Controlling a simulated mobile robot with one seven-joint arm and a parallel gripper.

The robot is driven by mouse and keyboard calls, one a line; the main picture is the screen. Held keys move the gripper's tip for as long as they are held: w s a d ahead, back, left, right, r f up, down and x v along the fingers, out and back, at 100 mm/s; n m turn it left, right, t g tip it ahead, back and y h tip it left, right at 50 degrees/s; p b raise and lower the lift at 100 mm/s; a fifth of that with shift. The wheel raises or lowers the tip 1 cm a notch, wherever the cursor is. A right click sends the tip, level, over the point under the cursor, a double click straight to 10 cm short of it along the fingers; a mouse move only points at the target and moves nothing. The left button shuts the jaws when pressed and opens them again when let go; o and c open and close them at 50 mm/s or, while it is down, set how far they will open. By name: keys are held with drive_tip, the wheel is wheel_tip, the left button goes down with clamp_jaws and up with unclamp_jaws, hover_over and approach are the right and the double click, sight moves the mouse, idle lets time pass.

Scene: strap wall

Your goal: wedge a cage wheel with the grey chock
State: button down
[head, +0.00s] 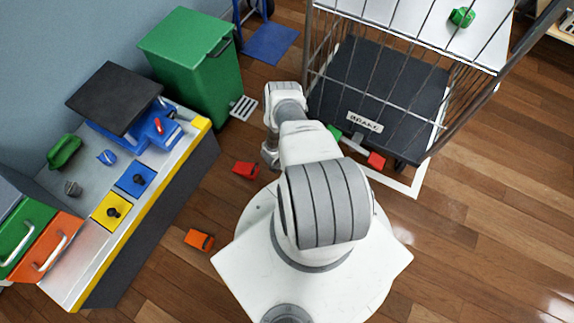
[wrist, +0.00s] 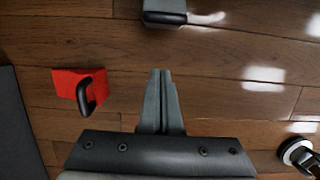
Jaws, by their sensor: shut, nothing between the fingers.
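My gripper (wrist: 160,78) is shut and empty, pointing down over the wood floor; the head view shows it only partly, at the end of my arm (head: 269,157). A grey block with a dark edge (wrist: 164,14), seemingly the grey chock, lies on the floor beyond the fingertips, cut by the top of the wrist view. I cannot make it out in the head view. The wire cage (head: 400,58) stands at the upper right with a BRAKE label. One dark wheel (head: 400,164) shows at its near corner. A wheel (wrist: 299,154) shows at the wrist view's lower right; whose it is, I cannot tell.
A red chock (head: 246,169) with a black handle lies left of my gripper, also in the wrist view (wrist: 80,88). An orange chock (head: 199,240) lies nearer. The workbench (head: 150,205) and green bin (head: 200,75) bound the left. Red (head: 376,160) and green (head: 334,132) pedals sit below the cage.

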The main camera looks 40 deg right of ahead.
drive_tip(key=b+x, duration=0.4)
drive_tip(key=x, duration=0.2)
drive_tip(key=shift+f+b, duration=0.15)
drive_tip(key=shift+b, duration=0.15)
drive_tip(key=shift+w+d+r, duration=0.15)
drive_tip(key=shift+w+d, duration=0.05)
drive_tip(key=shift+d, duration=0.2)
drive_tip(key=shift+w+d+r, duration=0.1)
drive_tip(key=shift+w+d, duration=0.1)
drive_tip(key=shift+d, duration=0.5)
drive_tip(key=shift+w+d, duration=0.35)
drive_tip(key=shift+d, duration=0.4)
drive_tip(key=shift+d, duration=0.2)
